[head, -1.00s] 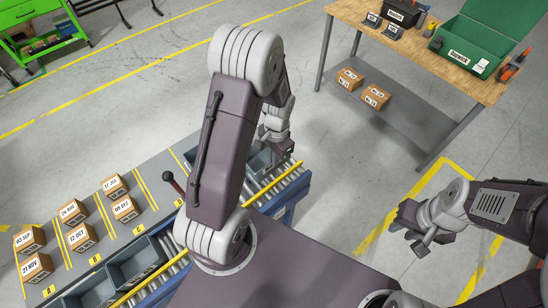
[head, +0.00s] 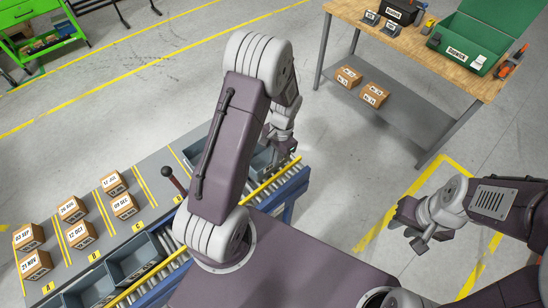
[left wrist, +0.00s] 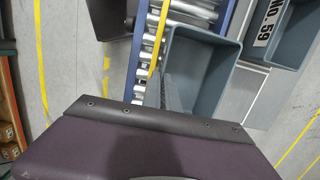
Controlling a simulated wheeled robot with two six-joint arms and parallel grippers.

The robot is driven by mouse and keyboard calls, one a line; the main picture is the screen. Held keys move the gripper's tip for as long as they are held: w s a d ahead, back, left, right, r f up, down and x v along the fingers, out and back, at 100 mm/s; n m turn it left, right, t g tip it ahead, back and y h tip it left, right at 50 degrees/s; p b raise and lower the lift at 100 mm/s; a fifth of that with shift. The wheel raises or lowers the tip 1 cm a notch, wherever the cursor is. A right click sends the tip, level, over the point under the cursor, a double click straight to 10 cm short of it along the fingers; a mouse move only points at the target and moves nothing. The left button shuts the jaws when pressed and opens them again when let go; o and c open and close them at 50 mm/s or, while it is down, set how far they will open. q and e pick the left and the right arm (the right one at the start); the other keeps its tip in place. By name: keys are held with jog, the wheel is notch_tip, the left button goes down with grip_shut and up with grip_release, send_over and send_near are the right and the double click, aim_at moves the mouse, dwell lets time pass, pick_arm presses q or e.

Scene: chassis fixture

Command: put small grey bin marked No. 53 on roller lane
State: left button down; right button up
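Grey bins stand in a row along the roller lane (head: 290,187). One grey bin (head: 262,158) is at its far end beside my left gripper (head: 284,152), partly hidden by my arm. The left wrist view shows a grey-blue bin (left wrist: 203,72) close in front of my gripper, with no label showing. A second bin with a white label reading No. 59 (left wrist: 275,28) is at the upper right. No label reading 53 can be made out.
Small date-labelled boxes (head: 82,235) stand on the grey table left of the lane. More grey bins (head: 130,262) are at the near end. A workbench (head: 440,60) with a green case (head: 470,45) stands at the back right. The floor between is clear.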

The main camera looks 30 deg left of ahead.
pick_arm(q)
jog(key=shift+s+a, duration=0.1)
jog(key=shift+s, duration=0.3)
jog(key=shift+w+p, duration=0.1)
jog(key=shift+p, duration=0.25)
dwell(0.4)
jog(key=shift+f+b, duration=1.15)
jog(key=shift+f, duration=0.35)
jog(key=c, duration=1.6)
grip_release()
jog(key=shift+o, duration=0.2)
